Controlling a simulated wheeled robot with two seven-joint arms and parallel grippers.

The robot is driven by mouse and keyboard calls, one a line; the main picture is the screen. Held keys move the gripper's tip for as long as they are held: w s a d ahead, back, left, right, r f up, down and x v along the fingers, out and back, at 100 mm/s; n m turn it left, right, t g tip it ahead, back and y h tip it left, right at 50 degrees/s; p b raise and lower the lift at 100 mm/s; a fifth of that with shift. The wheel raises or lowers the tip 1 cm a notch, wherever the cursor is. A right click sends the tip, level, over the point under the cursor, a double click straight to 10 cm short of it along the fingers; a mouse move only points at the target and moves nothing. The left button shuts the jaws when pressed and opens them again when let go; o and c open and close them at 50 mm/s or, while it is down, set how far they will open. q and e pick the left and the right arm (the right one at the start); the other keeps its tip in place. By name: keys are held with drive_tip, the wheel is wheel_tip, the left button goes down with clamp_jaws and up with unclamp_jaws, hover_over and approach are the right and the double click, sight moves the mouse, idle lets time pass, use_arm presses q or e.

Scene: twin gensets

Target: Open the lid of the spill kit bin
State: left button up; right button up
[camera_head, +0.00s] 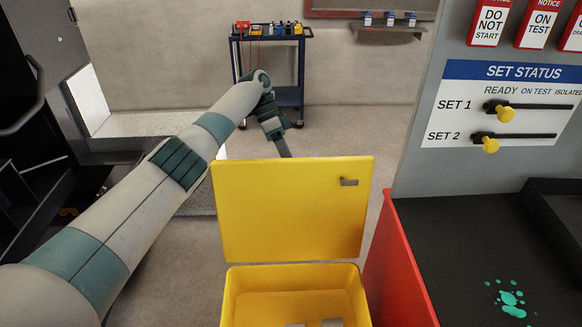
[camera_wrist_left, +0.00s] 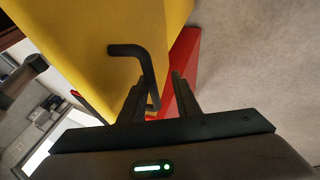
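The yellow spill kit bin (camera_head: 362,297) stands at the bottom middle of the head view. Its lid (camera_head: 292,212) is raised and stands roughly upright at the bin's far edge, so the bin's inside shows. My left arm reaches past the lid on the left, and my left gripper (camera_head: 282,146) is just beyond the lid's top edge, partly hidden by it. In the left wrist view a black bar handle (camera_wrist_left: 146,66) sits on the yellow surface. The fingers of my left gripper (camera_wrist_left: 160,95) are apart, with the handle's end between them; I cannot tell whether they touch it. My right gripper is not in view.
A red-sided bench with a dark top (camera_head: 465,250) stands right of the bin, below the set status panel (camera_head: 505,105). A blue cart (camera_head: 290,95) stands at the back wall. Dark equipment is at the left. Floor beyond the lid is clear.

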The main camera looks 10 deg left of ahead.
use_arm(q)
drive_tip(key=shift+r, duration=0.1)
